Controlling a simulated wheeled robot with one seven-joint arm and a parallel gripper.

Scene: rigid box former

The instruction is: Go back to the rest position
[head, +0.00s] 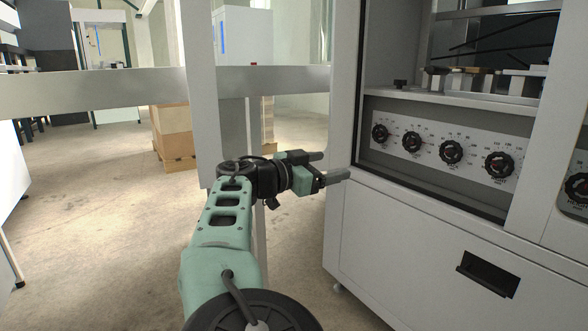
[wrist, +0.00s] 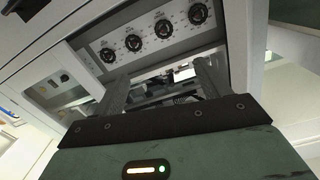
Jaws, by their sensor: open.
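My gripper (head: 334,166) is at the end of my green arm, near the middle of the head view. Its two fingers are apart and nothing is between them. It points right, toward the left edge of the grey machine cabinet (head: 400,225), and looks close to it; whether it touches cannot be told. In the wrist view my gripper (wrist: 160,85) also shows with its fingers spread and empty, with the machine behind them.
A panel with several black dials (head: 452,151) sits in the machine's recess, above a drawer handle (head: 487,273). A grey rail (head: 90,90) crosses behind my arm. Boxes on a pallet (head: 173,135) stand farther back. The floor (head: 90,215) at left is largely clear.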

